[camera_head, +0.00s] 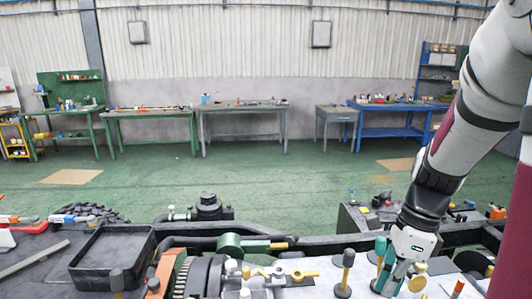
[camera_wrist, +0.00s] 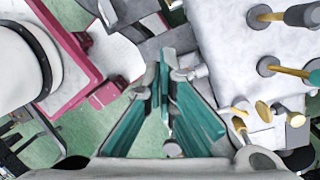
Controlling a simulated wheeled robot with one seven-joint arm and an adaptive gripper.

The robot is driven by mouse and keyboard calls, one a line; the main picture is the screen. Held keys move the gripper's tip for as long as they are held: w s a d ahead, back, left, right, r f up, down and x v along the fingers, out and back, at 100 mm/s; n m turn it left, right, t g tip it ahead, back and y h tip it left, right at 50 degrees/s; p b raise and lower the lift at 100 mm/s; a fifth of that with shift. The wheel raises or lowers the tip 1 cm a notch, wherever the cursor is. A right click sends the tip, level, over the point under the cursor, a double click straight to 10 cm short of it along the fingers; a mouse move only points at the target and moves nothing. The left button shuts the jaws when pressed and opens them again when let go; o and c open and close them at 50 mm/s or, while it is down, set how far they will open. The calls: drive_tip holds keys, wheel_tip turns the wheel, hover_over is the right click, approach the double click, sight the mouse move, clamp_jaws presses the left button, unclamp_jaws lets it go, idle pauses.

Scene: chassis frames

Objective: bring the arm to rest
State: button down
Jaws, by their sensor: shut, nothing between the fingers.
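My gripper (camera_head: 394,278) is low at the right of the head view, just over the light worktop that bears several upright tools. In the wrist view its two teal fingers (camera_wrist: 163,90) come together at their tips, shut with nothing between them. My arm comes down from the upper right of the head view. Part of the worktop behind the gripper is hidden.
Upright tools such as a dark-handled one (camera_head: 347,259) stand close left of my gripper. A dark box of parts (camera_head: 352,222) is behind. Open green floor (camera_head: 270,180) lies beyond.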

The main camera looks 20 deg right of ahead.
drive_tip(key=s+a+r+n+t+h, duration=0.1)
drive_tip(key=a+r+n+t, duration=0.2)
drive_tip(key=a+r+n, duration=0.4)
drive_tip(key=s+a+r+n+t+h, duration=0.1)
drive_tip(key=a+r+n, duration=0.6)
drive_tip(key=n, duration=1.1)
drive_tip(key=shift+s+a+n+t, duration=0.3)
drive_tip(key=shift+s+a+t, duration=0.2)
drive_tip(key=shift+a+t, duration=0.6)
drive_tip(key=shift+r, duration=0.1)
